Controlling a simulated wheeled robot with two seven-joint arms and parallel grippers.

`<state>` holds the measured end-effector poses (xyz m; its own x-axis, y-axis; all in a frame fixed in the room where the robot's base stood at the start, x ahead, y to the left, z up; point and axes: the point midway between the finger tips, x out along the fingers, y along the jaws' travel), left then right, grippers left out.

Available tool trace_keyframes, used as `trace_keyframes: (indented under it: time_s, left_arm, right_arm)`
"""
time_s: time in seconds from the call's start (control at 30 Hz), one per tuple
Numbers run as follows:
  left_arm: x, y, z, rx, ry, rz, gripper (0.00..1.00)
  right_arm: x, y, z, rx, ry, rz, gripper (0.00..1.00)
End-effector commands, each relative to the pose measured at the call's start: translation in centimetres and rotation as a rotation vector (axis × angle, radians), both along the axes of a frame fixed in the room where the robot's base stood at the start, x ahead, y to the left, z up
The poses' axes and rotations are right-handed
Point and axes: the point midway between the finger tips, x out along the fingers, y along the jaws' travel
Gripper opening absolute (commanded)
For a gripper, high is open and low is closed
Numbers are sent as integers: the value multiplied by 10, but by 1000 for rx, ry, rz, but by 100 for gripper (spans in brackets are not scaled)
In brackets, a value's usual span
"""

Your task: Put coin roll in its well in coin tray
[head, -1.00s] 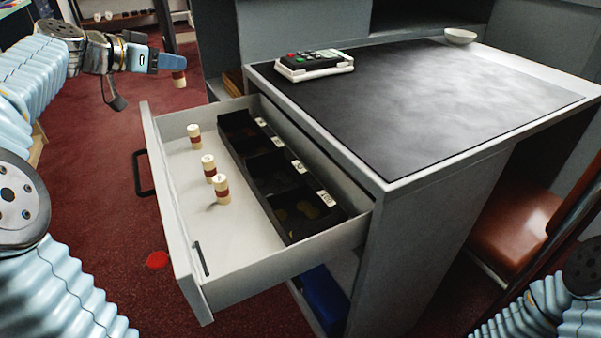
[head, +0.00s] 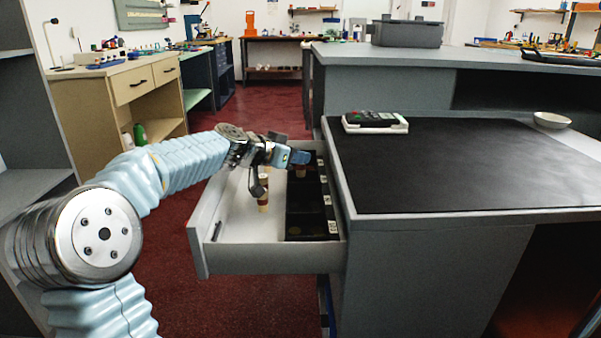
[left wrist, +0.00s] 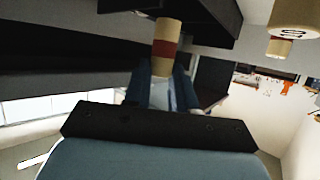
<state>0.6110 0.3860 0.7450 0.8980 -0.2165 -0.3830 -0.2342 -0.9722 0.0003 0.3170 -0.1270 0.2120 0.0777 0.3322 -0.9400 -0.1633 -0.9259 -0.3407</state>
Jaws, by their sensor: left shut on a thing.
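My left gripper (head: 301,158) is shut on a cream coin roll (head: 300,173) with a dark red band. In the head view the roll hangs below the blue fingertips, over the far part of the black coin tray (head: 306,230). In the left wrist view the banded roll (left wrist: 167,45) stands between the fingers, close to a dark tray wall. How far its lower end is above or inside a well I cannot tell. The tray has several wells with white labels along its right side. My right gripper is not in view.
The tray sits along the right side of an open white drawer (head: 228,228). Other rolls (head: 263,192) stand on the drawer floor left of the tray, partly hidden by my arm. The counter with a black mat (head: 450,165) and a card terminal (head: 375,122) rises to the right.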

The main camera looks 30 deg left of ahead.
Motion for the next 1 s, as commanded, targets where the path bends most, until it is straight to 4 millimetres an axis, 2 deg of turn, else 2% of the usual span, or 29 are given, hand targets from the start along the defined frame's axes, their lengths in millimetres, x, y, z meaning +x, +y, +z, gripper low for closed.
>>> trace_keyframes:
  time_s: [0.13,0.2,0.3,0.73,0.77,0.9,1.0]
  left_arm:
    - [6,-8,-13,-1,1,-1,0]
    - [7,-8,-29,-2,2,2,0]
    - [7,-8,-41,0,1,2,0]
    - [7,-8,-46,0,-1,1,0]
    - [7,-8,-46,0,-1,1,27]
    - [7,-8,-45,0,0,1,48]
    - [7,-8,-45,0,0,1,51]
  right_arm:
    - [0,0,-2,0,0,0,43]
    - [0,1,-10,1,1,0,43]
    - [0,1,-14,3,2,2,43]
    - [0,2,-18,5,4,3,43]
    - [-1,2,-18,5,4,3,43]
    - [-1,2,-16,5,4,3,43]
    - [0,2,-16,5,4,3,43]
